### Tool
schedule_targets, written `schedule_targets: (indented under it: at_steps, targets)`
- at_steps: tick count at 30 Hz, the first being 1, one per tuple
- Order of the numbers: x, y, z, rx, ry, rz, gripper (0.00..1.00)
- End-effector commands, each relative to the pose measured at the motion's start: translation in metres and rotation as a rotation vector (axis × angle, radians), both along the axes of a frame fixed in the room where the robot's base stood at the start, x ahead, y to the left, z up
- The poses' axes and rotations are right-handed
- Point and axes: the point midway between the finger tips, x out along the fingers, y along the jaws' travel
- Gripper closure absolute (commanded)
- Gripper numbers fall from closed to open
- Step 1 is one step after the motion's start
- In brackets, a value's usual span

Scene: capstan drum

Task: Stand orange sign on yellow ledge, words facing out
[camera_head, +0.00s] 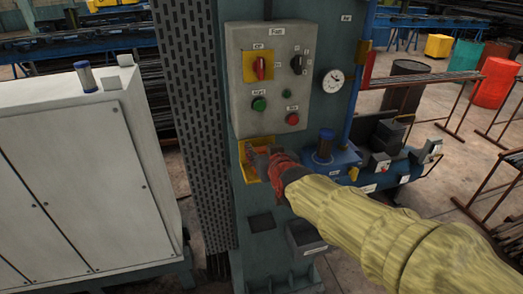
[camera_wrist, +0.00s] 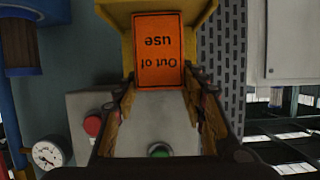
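The orange sign (camera_wrist: 160,50) has the words "Out of use" facing my wrist camera, upside down in that picture. It is at the yellow ledge (camera_wrist: 126,33), with yellow walls to both sides of it. In the head view the ledge (camera_head: 250,173) is on the blue column below the control box, and a bit of the orange sign (camera_head: 260,163) shows there. My gripper (camera_wrist: 160,84) is in front of the ledge. Its two fingers are spread, one near each side edge of the sign; whether they touch it is hard to see.
The grey control box (camera_head: 268,78) with knobs and buttons is just above the ledge. A blue unit (camera_head: 328,150) stands close on the right, and a dark bin (camera_head: 305,236) is below. A white cabinet (camera_head: 75,190) is at the left.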

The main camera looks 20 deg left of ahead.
Motion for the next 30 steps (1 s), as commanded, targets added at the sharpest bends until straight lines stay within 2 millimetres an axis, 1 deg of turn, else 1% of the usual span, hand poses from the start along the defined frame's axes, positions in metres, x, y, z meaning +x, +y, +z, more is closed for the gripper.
schedule_targets:
  at_steps: [2, 9, 17, 21, 23, 26, 30]
  targets:
    - [0.000, 0.000, -0.001, -0.001, 0.002, 0.000, 0.54]
    - [0.000, 0.000, 0.000, -0.001, 0.001, 0.000, 0.41]
    - [0.000, 0.000, 0.000, -0.001, 0.001, 0.000, 0.41]
    - [0.000, 0.000, 0.004, -0.001, 0.001, 0.000, 0.41]
    - [-0.005, -0.003, 0.006, 0.001, 0.000, 0.000, 0.41]
    - [-0.019, -0.012, 0.012, 0.001, -0.002, 0.000, 0.41]
    - [-0.043, -0.027, 0.024, 0.003, -0.002, -0.001, 0.41]
